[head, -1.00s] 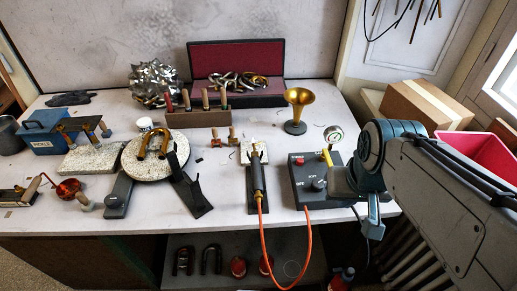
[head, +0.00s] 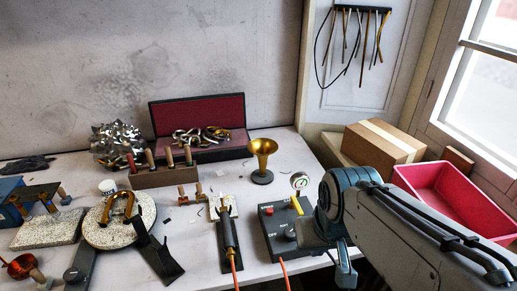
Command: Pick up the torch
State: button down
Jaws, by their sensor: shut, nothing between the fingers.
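The torch (head: 229,236) is a dark slim handle with a brass-coloured tip, lying on a narrow dark stand on the white bench. An orange hose runs from its near end toward the bottom of the head view. My gripper (head: 345,276) is shut and empty, pointing down at the right of the bench near its front edge. It is well to the right of the torch and apart from it. My own arm partly hides the gripper, so its fingers show only in part.
A dark control box (head: 283,232) with a red button and gauge stands between torch and gripper. A round stone-like disc (head: 96,233) is left of the torch. A pink bin (head: 455,205) and cardboard box (head: 383,146) are at right.

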aim_at(228, 240)
jog(key=z, duration=2.85)
jog(key=k, duration=0.95)
jog(key=u, duration=1.45)
